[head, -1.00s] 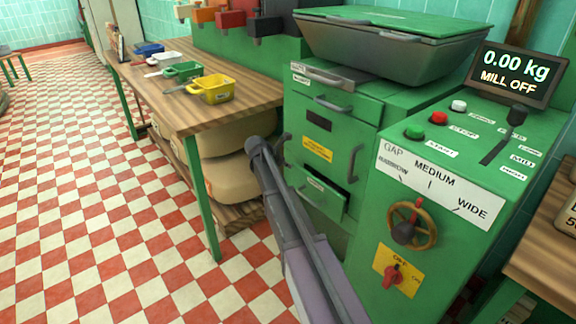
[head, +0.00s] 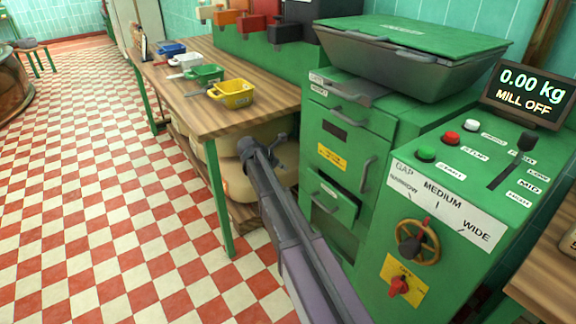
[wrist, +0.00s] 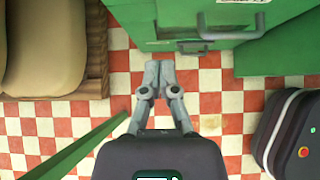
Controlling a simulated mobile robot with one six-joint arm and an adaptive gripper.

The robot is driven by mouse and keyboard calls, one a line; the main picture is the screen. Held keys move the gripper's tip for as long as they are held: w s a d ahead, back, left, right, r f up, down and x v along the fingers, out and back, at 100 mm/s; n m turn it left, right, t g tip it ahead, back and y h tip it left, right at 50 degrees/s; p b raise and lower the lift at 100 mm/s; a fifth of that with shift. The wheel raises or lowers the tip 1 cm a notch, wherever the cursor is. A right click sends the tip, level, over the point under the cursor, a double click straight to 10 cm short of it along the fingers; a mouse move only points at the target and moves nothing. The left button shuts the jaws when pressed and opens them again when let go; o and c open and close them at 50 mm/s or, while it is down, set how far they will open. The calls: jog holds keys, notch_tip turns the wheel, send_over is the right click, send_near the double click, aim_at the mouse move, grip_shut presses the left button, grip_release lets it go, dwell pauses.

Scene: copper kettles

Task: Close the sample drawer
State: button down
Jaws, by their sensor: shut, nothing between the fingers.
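The sample drawer (head: 333,203) is the low green drawer in the front of the green mill cabinet, with a small label and a grey handle. It stands partly out, with a dark gap above its front. My gripper (head: 279,140) is shut and empty, to the left of the drawer in the head view. In the wrist view my gripper (wrist: 158,68) points toward the cabinet's front, its fingertips together over the checkered floor. A green front with a pale handle (wrist: 236,34) shows just beyond and right of them; I cannot tell which drawer it is.
A wooden table (head: 190,112) with small coloured scoops stands left of the cabinet, with sacks (head: 228,165) beneath it. A green table leg (head: 219,200) stands near my arm. The mill's control panel (head: 470,165) is at right. The checkered floor at left is free.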

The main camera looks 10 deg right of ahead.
jog(key=shift+p+v, duration=0.35)
jog(key=shift+v, duration=0.45)
jog(key=c, duration=0.8)
grip_release()
jog(key=shift+s+d, duration=0.1)
jog(key=shift+o, duration=1)
jog(key=shift+s, duration=0.2)
jog(key=s+f+m+g+y, duration=0.1)
jog(key=s+m+y, duration=0.3)
jog(key=s+m, duration=0.7)
jog(key=s+a+f+m+g+y, duration=0.1)
jog(key=s+f+m+y, duration=0.3)
jog(key=s+m, duration=0.7)
jog(key=s+g, duration=0.1)
jog(key=s, duration=0.7)
jog(key=shift+s+f, duration=0.2)
